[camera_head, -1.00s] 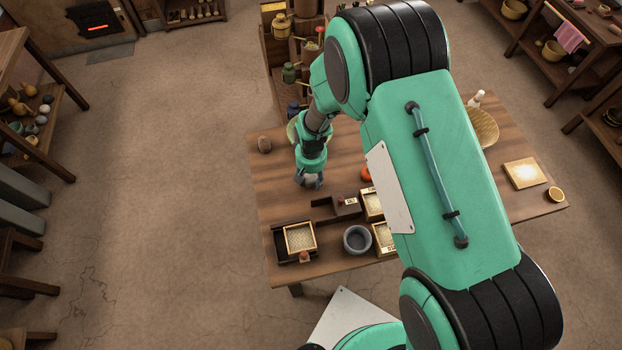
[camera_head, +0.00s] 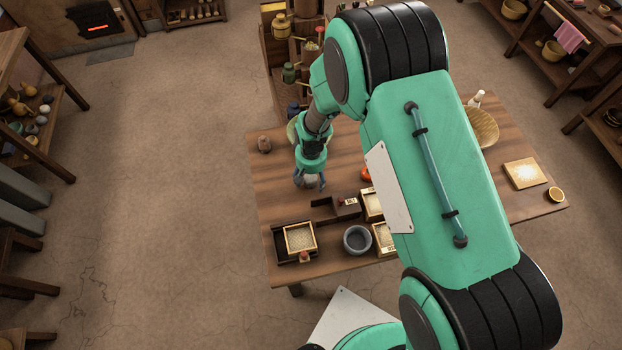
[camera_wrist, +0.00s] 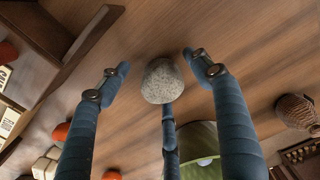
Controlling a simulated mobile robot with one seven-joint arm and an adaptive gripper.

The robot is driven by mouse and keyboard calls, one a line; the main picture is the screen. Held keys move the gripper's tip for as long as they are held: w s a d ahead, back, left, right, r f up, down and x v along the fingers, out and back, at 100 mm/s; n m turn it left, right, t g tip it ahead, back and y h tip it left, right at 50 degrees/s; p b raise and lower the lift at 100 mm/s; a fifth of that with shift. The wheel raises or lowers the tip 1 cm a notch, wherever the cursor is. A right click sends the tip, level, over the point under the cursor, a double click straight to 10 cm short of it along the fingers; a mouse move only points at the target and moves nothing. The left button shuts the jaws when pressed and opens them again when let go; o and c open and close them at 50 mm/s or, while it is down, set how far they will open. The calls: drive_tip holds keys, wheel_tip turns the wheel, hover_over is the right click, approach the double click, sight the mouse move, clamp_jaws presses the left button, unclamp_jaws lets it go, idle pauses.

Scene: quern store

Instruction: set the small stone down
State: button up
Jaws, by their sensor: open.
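The small stone (camera_wrist: 162,82), grey and speckled, sits between my gripper's spread blue fingers in the wrist view. It looks to rest on the wooden table (camera_head: 275,185), with gaps between it and the two side fingers. A third finger shows just below it; whether that finger touches it I cannot tell. My gripper (camera_head: 309,186) is open and low over the left part of the table in the head view, with the pale stone (camera_head: 310,181) partly showing between the fingers.
A grey bowl (camera_head: 357,240), a box of grain (camera_head: 299,238) and a dark wooden piece (camera_head: 335,208) stand nearer the front. My arm hides the table's middle. Bare wood shows left of my gripper.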

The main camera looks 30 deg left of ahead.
sight(311, 177)
wheel_tip(311, 177, up, 12)
drive_tip(key=p, duration=0.1)
idle(0.5)
idle(0.5)
drive_tip(key=shift+r, duration=0.1)
drive_tip(key=w+d+r+m+t+y, duration=0.1)
drive_tip(key=w+d+r+m, duration=0.15)
drive_tip(key=d+r, duration=1.15)
drive_tip(key=w+d+r+m+t, duration=0.15)
drive_tip(key=w+d+r, duration=0.25)
drive_tip(key=d+r, duration=1.1)
drive_tip(key=s+d+r+m+t, duration=0.25)
drive_tip(key=s+d+r, duration=0.55)
drive_tip(key=d+r, duration=0.4)
drive_tip(key=s+d+r+m+h, duration=0.1)
drive_tip(key=s+d+r+m, duration=0.1)
drive_tip(key=s+d, duration=0.8)
drive_tip(key=shift+s+r+m+t, duration=0.3)
drive_tip(key=shift+s+r+m, duration=0.1)
drive_tip(key=shift+s+m, duration=0.25)
